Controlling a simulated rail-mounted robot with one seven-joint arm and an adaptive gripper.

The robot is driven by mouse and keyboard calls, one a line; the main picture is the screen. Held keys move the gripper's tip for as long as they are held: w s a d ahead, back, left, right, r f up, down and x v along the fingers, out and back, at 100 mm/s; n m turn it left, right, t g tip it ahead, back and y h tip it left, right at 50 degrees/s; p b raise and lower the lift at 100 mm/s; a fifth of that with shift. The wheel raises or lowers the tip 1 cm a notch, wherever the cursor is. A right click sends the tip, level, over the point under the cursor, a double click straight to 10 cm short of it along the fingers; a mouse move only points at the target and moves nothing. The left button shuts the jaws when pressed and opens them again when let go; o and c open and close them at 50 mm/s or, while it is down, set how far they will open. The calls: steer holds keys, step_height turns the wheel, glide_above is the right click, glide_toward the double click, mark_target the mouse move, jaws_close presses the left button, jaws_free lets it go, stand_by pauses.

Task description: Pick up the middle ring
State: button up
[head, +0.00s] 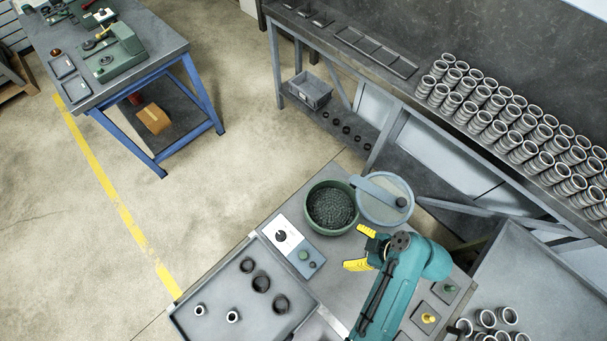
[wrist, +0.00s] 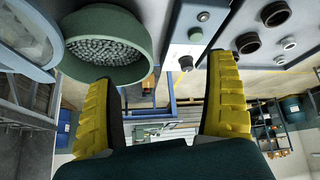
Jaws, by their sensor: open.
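Three dark rings lie in a slanting row in a grey tray (head: 213,289) in the head view. The middle ring (head: 261,282) sits between a smaller-looking dark ring (head: 247,265) and another dark ring (head: 281,303). Two small bright metal rings (head: 199,310) (head: 233,316) stand in the same tray. My gripper (head: 360,248), with yellow fingers, is open and empty, to the right of the tray. In the wrist view my gripper (wrist: 163,80) is spread wide, and dark rings (wrist: 276,13) show at the upper right, beyond the right finger.
A green bowl of dark pellets (head: 331,207) stands close to my gripper, with its round lid (head: 384,199) beside it. A control box with a dial (head: 286,237) lies between bowl and tray. Many stacked rings (head: 500,110) fill the bench at right.

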steer(key=s+a+f+n+g+y, duration=0.2)
steer(key=s+a+f+y, duration=0.1)
steer(key=s+f, duration=0.4)
steer(key=n+y+b, duration=0.2)
steer(key=n+y, duration=0.1)
steer(key=y, duration=0.1)
glide_toward(273, 306)
steer(key=f+b, duration=0.1)
steer(key=b, duration=0.3)
steer(key=a+b, duration=0.1)
steer(key=b, duration=0.3)
steer(key=shift+w+a+f+g+b, duration=0.1)
steer(key=shift+w+f+g+b, duration=0.2)
steer(key=shift+f+g+b, duration=0.1)
steer(key=shift+a+b, duration=0.3)
steer(key=shift+a, duration=0.25)
steer(key=x, duration=0.5)
steer(key=shift+p, duration=0.35)
steer(key=shift+c, duration=0.3)
